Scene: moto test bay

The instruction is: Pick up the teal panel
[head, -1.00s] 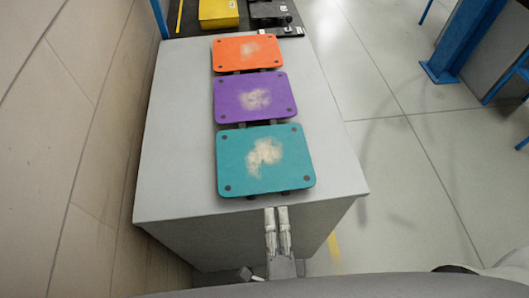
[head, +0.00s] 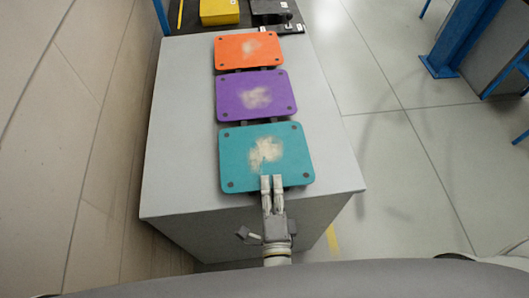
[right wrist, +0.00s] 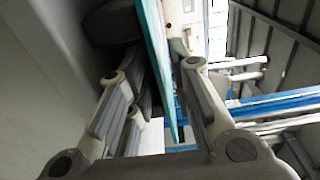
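The teal panel (head: 237,160), a flat rounded plate with a pale worn patch and dark corner dots, lies nearest me on the grey bench. My right gripper (head: 272,180) is at its near edge, fingertips overlapping that edge in the head view. In the right wrist view the teal panel (right wrist: 156,50) shows edge-on between the fingers of my right gripper (right wrist: 160,85). The fingers are apart, with a clear gap on the left side of the panel; the right finger is close to it, and contact cannot be told. My left gripper is not in view.
A purple panel (head: 235,100) and an orange panel (head: 230,53) lie behind the teal one on the grey bench (head: 180,150). A yellow box (head: 219,12) stands on a dark surface beyond. A wall is at left; open floor (head: 400,180) is at right.

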